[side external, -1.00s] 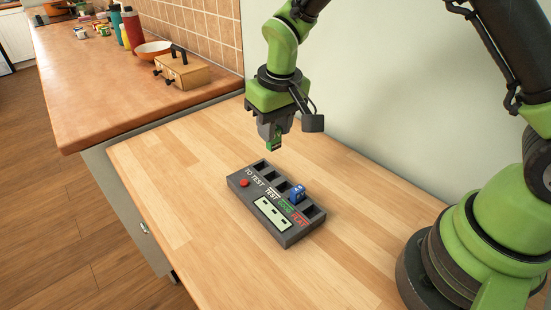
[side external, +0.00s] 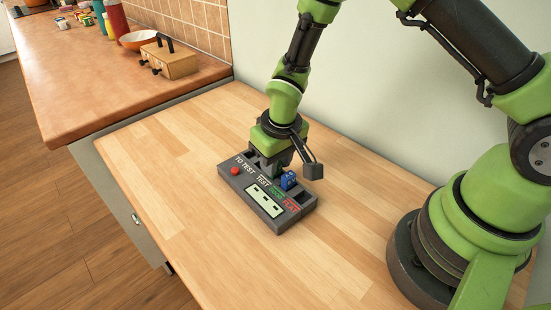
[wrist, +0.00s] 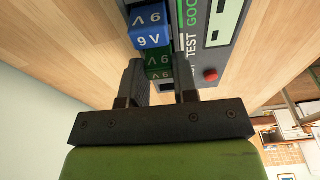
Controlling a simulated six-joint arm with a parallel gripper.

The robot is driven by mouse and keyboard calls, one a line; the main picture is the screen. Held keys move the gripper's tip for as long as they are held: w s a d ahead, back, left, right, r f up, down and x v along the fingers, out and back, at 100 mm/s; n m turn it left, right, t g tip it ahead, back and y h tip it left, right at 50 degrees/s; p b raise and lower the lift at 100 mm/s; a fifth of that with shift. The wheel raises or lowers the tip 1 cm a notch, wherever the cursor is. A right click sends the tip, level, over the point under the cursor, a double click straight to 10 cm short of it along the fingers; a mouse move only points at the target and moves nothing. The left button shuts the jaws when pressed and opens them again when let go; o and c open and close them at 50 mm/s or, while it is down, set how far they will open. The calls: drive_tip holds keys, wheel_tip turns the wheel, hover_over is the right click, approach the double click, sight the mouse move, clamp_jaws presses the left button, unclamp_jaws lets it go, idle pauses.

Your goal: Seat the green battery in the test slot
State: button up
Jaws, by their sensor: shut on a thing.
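The grey tester box (side external: 262,202) lies on the wooden worktop, with a row of slots labelled TO TEST, TEST, GOOD and FLAT. My gripper (side external: 268,172) is low over the slots; in the wrist view (wrist: 160,75) its fingers are shut on the green battery (wrist: 158,60), marked 9 V. The battery is beside the TEST label (wrist: 191,43), at the test slot; how deep it sits I cannot tell. In the side view my gripper hides it. A blue 9 V battery (side external: 289,181) stands in the GOOD slot, close beside the green one in the wrist view (wrist: 150,28).
The box has a red button (side external: 235,171) and a pale display panel (side external: 264,202). The worktop (side external: 170,170) around the box is clear. A wall runs behind. A wooden box (side external: 168,60), an orange bowl and bottles stand on the far counter.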

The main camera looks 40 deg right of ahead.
drive_tip(key=o, duration=0.9)
drive_tip(key=shift+f, duration=0.1)
drive_tip(key=s+d+r+m+t+y, duration=0.1)
drive_tip(key=s+r, duration=0.3)
drive_tip(key=r, duration=0.7)
drive_tip(key=s+d+r+m+t, duration=0.15)
drive_tip(key=s+r, duration=0.25)
drive_tip(key=r, duration=0.8)
drive_tip(key=shift+s+d+r+m+t+y, duration=0.15)
drive_tip(key=shift+s+r+t, duration=0.5)
drive_tip(key=shift+s, duration=1.05)
drive_tip(key=shift+s+d+r+m+t+y, duration=0.1)
drive_tip(key=shift+s+d+r+t+y, duration=0.2)
drive_tip(key=shift+s+r, duration=0.95)
drive_tip(key=shift+s+d+r+m+t+y, duration=0.15)
drive_tip(key=shift+s+r+t, duration=0.25)
drive_tip(key=shift+s, duration=1.75)
drive_tip(key=shift+f, duration=0.1)
